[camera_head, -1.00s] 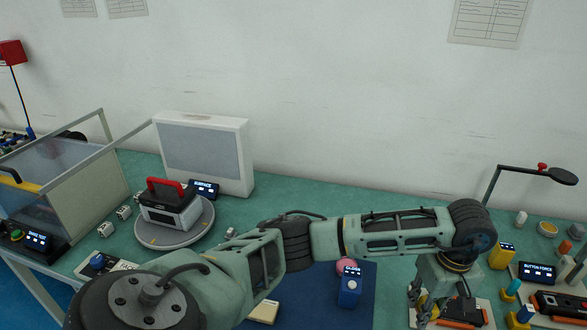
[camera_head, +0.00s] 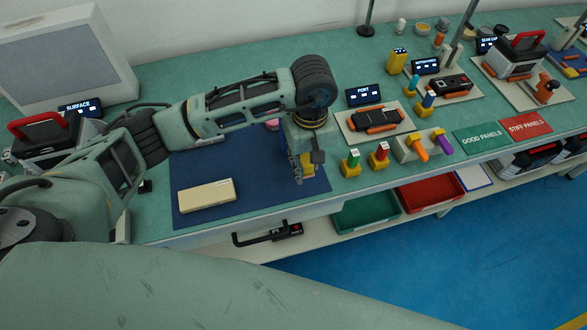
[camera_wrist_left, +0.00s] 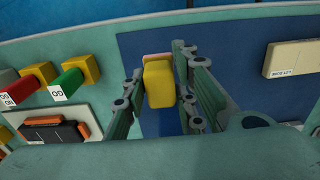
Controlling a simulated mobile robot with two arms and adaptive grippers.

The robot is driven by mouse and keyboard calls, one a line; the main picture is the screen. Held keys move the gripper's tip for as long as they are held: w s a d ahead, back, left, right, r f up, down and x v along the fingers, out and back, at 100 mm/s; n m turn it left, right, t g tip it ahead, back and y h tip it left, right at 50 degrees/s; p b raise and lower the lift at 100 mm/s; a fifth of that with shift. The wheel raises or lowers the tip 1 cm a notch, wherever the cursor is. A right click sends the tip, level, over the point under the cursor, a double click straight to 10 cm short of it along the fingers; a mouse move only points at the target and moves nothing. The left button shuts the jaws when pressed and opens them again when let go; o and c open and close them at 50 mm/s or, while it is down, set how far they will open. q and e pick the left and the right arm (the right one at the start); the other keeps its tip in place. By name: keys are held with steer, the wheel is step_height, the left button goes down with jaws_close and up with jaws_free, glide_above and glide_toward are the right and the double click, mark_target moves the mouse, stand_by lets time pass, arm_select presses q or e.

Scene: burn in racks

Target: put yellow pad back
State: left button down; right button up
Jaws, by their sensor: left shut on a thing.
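My left gripper (camera_head: 306,172) is shut on the yellow pad (camera_wrist_left: 159,84), a small yellow block with a pale pinkish far end in the left wrist view. In the head view part of the pad (camera_head: 308,171) shows between the fingers, over the right part of the dark blue mat (camera_head: 195,160). I cannot tell whether the pad touches the mat. My right gripper is not in view.
Green-topped (camera_head: 351,162) and red-topped (camera_head: 379,154) pieces on yellow bases stand right of the mat. Behind them is the PORT station (camera_head: 374,124). A cream block (camera_head: 206,196) lies on the mat. Green (camera_head: 367,213) and red (camera_head: 432,192) trays sit below the table edge.

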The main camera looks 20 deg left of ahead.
mark_target(295, 182)
arm_select(q)
steer(key=shift+s+a+f, duration=0.25)
steer(key=shift+a+f, duration=0.05)
steer(key=shift+a, duration=0.25)
steer(key=shift+s+a+f, duration=0.2)
steer(key=shift+a+f, duration=0.1)
steer(key=shift+a, duration=0.2)
steer(key=shift+a+f+p, duration=0.1)
steer(key=shift+f+p, duration=0.15)
steer(key=shift+p, duration=0.05)
step_height(295, 182, down, 3)
steer(key=shift+f+p, duration=0.15)
steer(key=shift+p, duration=0.45)
steer(key=shift+f, duration=0.3)
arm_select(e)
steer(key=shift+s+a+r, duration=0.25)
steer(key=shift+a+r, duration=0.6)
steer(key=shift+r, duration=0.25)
arm_select(q)
steer(key=shift+f, duration=0.15)
steer(key=c, duration=1.4)
jaws_free()
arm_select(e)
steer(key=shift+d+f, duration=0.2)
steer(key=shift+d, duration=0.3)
